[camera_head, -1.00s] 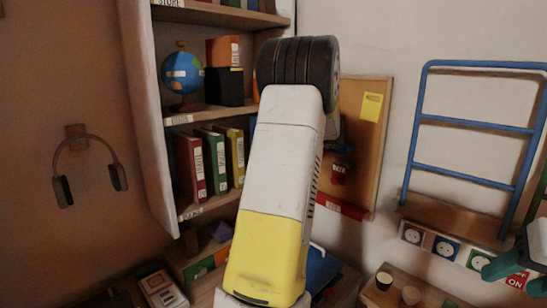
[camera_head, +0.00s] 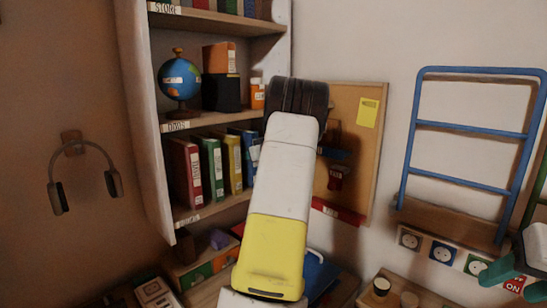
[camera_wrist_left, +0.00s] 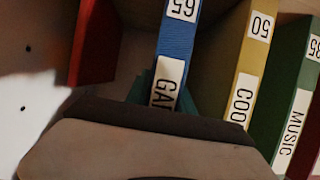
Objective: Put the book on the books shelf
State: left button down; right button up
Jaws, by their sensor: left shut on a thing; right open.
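The blue book (camera_wrist_left: 176,40) stands in the wrist view with a white label on its spine. My left gripper (camera_wrist_left: 172,97) is shut on it, with teal fingers partly showing at both sides of the spine. In the head view, part of the blue book (camera_head: 248,150) shows beside the yellow book on the books shelf (camera_head: 205,211), at the right end of the row. The left fingers are hidden there behind my white and yellow arm. My right gripper (camera_head: 507,270) is at the right edge of the head view, open and partly cut off.
The yellow (camera_head: 232,163), green (camera_head: 212,170) and red (camera_head: 184,175) books stand upright on the same shelf. A globe (camera_head: 178,80) and a black box (camera_head: 221,92) are on the shelf above. A corkboard (camera_head: 352,170) and blue rack (camera_head: 468,128) are to the right.

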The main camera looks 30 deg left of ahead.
pick_arm(q)
jog(key=shift+f, duration=0.1)
jog(key=c, duration=1.1)
grip_release()
jog(key=v, duration=1.2)
jog(key=shift+s, duration=0.1)
